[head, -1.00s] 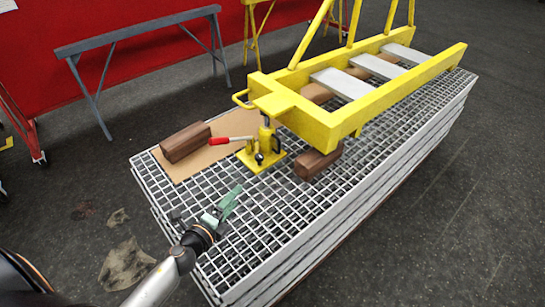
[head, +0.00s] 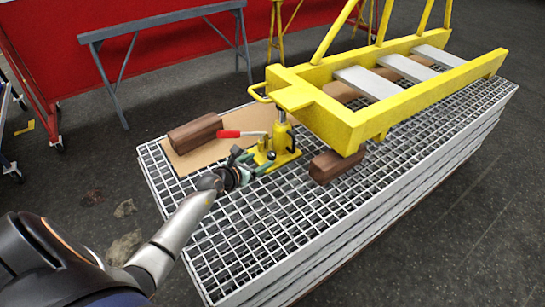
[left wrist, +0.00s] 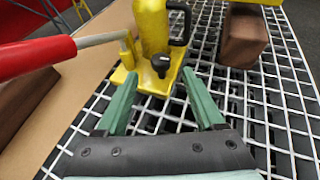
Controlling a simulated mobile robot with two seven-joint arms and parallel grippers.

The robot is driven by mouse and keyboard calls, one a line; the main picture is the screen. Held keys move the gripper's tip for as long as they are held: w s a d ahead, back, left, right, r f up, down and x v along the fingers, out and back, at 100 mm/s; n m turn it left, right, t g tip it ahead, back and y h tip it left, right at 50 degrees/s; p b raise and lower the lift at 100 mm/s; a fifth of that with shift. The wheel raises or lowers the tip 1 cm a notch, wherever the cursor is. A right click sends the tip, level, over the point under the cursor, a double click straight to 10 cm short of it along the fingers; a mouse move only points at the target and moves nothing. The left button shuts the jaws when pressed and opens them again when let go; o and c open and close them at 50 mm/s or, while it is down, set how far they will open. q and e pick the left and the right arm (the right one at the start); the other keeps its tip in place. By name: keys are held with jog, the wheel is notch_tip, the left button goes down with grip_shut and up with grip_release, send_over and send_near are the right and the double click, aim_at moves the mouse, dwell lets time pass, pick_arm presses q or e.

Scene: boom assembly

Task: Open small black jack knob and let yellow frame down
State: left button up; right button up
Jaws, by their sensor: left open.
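The yellow frame (head: 350,118) rests at its near end on top of the yellow jack (head: 283,139), above the grating. The jack also shows in the left wrist view (left wrist: 150,30). Its small black knob (left wrist: 162,65) sits low on the jack's near side, over the yellow base plate. My left gripper (head: 246,160) is close in front of the jack. In the left wrist view its two green fingers (left wrist: 166,85) are apart, with the knob just beyond and between their tips, not touched. The jack's red handle (left wrist: 35,57) sticks out to the left. My right gripper is not in view.
A stack of metal gratings (head: 232,250) carries everything. A brown wooden block (head: 195,132) lies left on a tan board (head: 182,168), and another block (head: 336,165) stands under the frame's near end. A grey trestle (head: 165,26) stands behind on the floor.

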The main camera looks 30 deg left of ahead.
aim_at(271, 154)
pick_arm(q)
jog(key=b+x, duration=0.3)
jog(key=x, duration=0.4)
jog(key=shift+f+b, duration=0.25)
jog(key=shift+b, duration=0.05)
jog(key=shift+w+f, duration=0.1)
jog(key=shift+w, duration=0.3)
jog(key=shift+w+b, duration=0.35)
jog(key=c, duration=0.9)
grip_shut()
